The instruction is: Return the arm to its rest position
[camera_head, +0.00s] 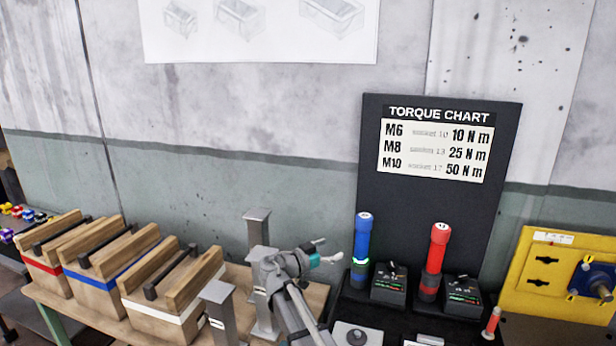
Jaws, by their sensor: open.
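My arm rises from the bottom middle, and my gripper (328,250) is at its end, over the right part of the wooden bench and pointing right. Its fingers are apart and I see nothing between them. The gripper is left of a blue-topped upright tool (362,243), apart from it as far as this view shows. Grey metal posts (256,228) stand behind and to the left of my arm. The lower part of my arm is cut off by the frame's bottom edge.
Several wooden boxes with black handles (165,290) line the bench (318,293) at left. A red tool (437,250) stands beside small black units (388,287) before the torque chart board (440,150). A yellow panel (540,265) is at far right.

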